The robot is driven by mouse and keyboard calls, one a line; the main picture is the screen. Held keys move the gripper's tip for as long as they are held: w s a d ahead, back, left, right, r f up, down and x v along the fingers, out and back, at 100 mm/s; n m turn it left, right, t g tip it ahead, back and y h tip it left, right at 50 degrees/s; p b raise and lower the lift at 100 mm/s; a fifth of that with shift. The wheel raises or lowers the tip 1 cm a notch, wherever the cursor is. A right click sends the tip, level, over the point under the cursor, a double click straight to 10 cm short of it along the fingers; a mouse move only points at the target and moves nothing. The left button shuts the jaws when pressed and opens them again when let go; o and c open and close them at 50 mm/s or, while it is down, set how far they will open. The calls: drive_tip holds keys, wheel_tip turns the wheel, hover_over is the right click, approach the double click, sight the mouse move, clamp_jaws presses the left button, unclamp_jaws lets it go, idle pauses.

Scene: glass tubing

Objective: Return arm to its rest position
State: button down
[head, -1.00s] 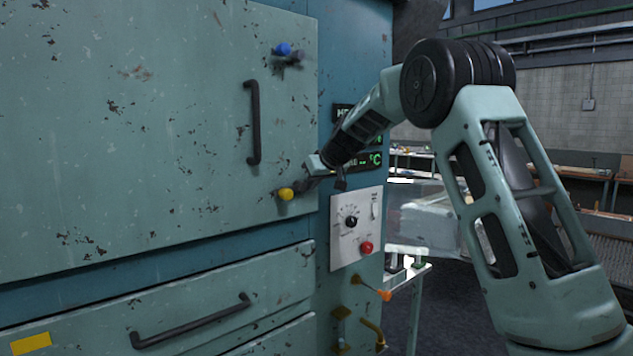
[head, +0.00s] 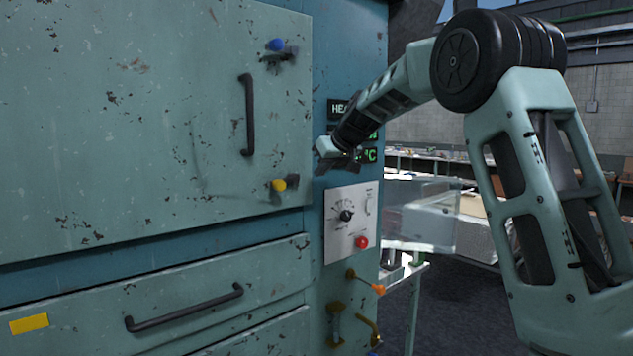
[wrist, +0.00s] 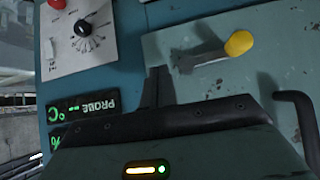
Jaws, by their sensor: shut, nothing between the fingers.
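My gripper (head: 338,162) is shut and empty at the end of my bent arm, in front of the teal cabinet's right edge strip. It is right of the door's yellow-knobbed latch (head: 279,185) and apart from it. In the wrist view the yellow knob (wrist: 239,43) is at the upper right, with its grey lever pointing left. My gripper's dark finger (wrist: 157,88) stands up at the middle of that view.
The cabinet door (head: 140,120) has a black handle (head: 249,115) and a blue-knobbed latch (head: 277,45). A white dial panel (head: 350,222) with a red button is below my gripper, with an orange-tipped lever (head: 377,289) under it. A display (head: 366,155) sits behind my gripper.

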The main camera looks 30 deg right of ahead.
drive_tip(key=b+v, duration=0.2)
drive_tip(key=v, duration=0.4)
drive_tip(key=s+a+f+n+g+y, duration=0.1)
drive_tip(key=s+a+f+g, duration=0.1)
drive_tip(key=s+a+f, duration=0.5)
drive_tip(key=s+a+f+n+g+y, duration=0.1)
drive_tip(key=s+a+f+g, duration=0.2)
drive_tip(key=a, duration=0.8)
drive_tip(key=s+a+f+n+y, duration=0.1)
drive_tip(key=s+a+f, duration=0.45)
drive_tip(key=a, duration=0.35)
drive_tip(key=s+a+f+n+g+h, duration=0.1)
drive_tip(key=s+a+f+n+g, duration=0.1)
drive_tip(key=s+f, duration=0.5)
drive_tip(key=s+a+f+n+g+h, duration=0.2)
drive_tip(key=s+f, duration=0.5)
drive_tip(key=s, duration=1.2)
drive_tip(key=shift+s+a, duration=0.2)
drive_tip(key=shift+a, duration=0.5)
